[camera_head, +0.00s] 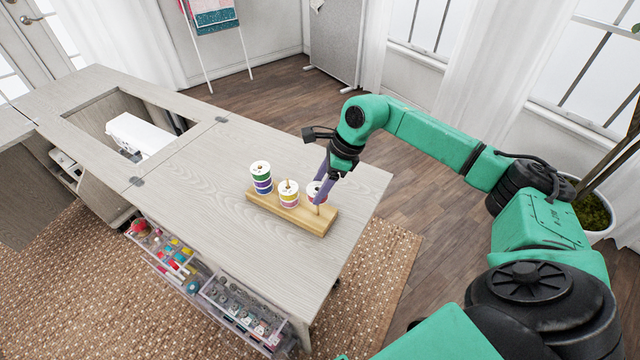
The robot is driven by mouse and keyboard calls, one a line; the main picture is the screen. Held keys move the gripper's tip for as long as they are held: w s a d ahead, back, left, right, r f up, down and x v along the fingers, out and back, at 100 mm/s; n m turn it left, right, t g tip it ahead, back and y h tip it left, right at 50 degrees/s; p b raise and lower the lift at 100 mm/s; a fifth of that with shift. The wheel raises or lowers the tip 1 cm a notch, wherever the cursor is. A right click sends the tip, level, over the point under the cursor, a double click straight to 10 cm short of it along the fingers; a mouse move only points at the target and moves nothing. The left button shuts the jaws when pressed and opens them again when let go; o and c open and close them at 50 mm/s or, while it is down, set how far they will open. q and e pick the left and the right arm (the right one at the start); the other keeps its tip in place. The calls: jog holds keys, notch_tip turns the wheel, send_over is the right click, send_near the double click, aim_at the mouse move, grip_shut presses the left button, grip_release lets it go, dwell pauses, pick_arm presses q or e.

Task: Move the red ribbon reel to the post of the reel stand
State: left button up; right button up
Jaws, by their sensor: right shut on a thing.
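The wooden reel stand (296,216) lies near the right end of the cabinet top. A tall stack of green, blue and purple reels (261,178) stands at its left end. A shorter stack of white-topped reels with yellow and pink bands (288,194) sits around a post in the middle. My right gripper (322,188) reaches down over the stand's right end, shut on a white-topped reel, apparently the red ribbon reel (314,190). The fingers partly hide this reel. A post (318,205) shows just below it. I cannot tell whether the reel touches the stand. My left gripper is out of view.
The cabinet top (220,240) is clear around the stand. A white sewing machine (138,135) sits in the opening at left. Clear bins of sewing supplies (245,310) hang on the cabinet's front side. A potted plant (595,210) stands at right.

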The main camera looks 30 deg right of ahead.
jog(key=shift+f, duration=0.35)
jog(key=o, duration=1.4)
jog(key=shift+r, duration=0.15)
jog(key=shift+d+r+b, duration=0.2)
jog(key=shift+r+b, duration=0.1)
jog(key=shift+r, duration=0.05)
jog(key=b+v, duration=0.1)
jog(key=v, duration=1.2)
jog(key=shift+r, duration=0.25)
jog(key=shift+s+d, duration=0.15)
